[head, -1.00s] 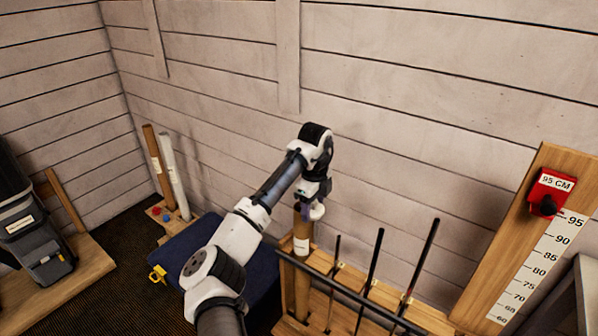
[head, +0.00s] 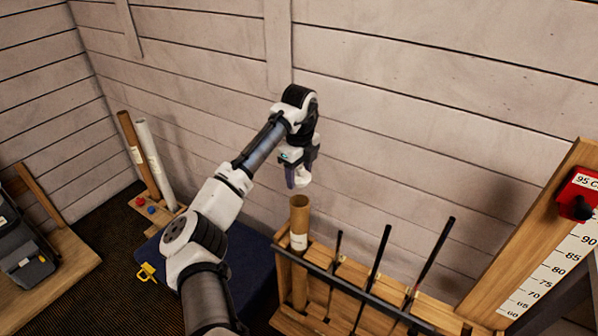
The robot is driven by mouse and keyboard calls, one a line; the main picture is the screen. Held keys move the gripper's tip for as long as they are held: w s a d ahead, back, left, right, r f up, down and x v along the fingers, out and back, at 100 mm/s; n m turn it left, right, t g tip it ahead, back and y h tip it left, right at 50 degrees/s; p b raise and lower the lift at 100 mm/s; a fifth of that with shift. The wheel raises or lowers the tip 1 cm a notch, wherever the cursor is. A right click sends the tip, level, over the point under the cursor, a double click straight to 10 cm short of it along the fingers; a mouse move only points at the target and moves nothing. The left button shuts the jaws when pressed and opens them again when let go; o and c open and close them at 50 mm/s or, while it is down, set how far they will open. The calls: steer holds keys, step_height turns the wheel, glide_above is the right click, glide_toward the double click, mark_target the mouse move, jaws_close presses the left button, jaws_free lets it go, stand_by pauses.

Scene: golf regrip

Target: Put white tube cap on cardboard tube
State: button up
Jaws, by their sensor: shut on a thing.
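The cardboard tube (head: 299,222) stands upright in the left end of the wooden rack, with a white label on its side. Its top end is open and bare. My gripper (head: 297,180) points down just above the tube's top in the picture, apart from it. It is shut on a small white piece (head: 304,180), which looks like the white tube cap. The cap is small and partly hidden by the fingers, and whether it lines up with the tube in depth is hard to tell.
Several dark club shafts (head: 378,258) stand in the rack (head: 345,285) right of the tube. A wooden ruler board with a red 95 cm marker (head: 578,195) leans at the right. A brown tube (head: 138,155) and a white tube (head: 155,165) stand at the back left.

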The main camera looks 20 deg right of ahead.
mark_target(299, 197)
steer(key=shift+r, duration=0.1)
step_height(299, 197, down, 9)
steer(key=b, duration=0.2)
steer(key=shift+r, duration=0.2)
stand_by(0.5)
steer(key=shift+f, duration=0.35)
stand_by(0.5)
steer(key=o, duration=0.8)
steer(key=shift+o, duration=0.2)
step_height(299, 197, up, 14)
steer(key=shift+f+b, duration=0.1)
steer(key=shift+b, duration=0.25)
